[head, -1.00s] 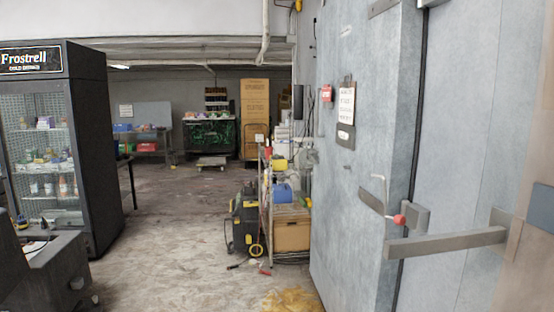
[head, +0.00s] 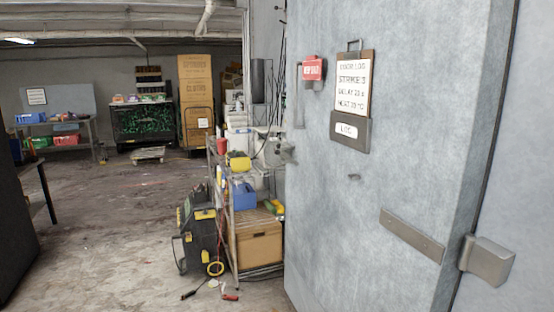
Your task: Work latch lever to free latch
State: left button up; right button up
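The pale grey freezer door (head: 385,190) fills the right of the head view. A flat metal strip (head: 412,236) is fixed on its face, sloping down to the right. A metal latch block (head: 487,260) sits just right of the strip, by the door's edge. No lever with a red knob shows in this view, so I cannot tell the lever's position. Neither of my grippers is in view.
A clipboard sign (head: 351,95) and a red box (head: 313,68) are on the door. Left of the door stand a shelf rack (head: 232,262) and a black-and-yellow machine (head: 199,240), with cables on the floor. Open floor (head: 110,230) lies further left.

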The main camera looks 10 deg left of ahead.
aim_at(283, 152)
jog(key=i+j, duration=0.95)
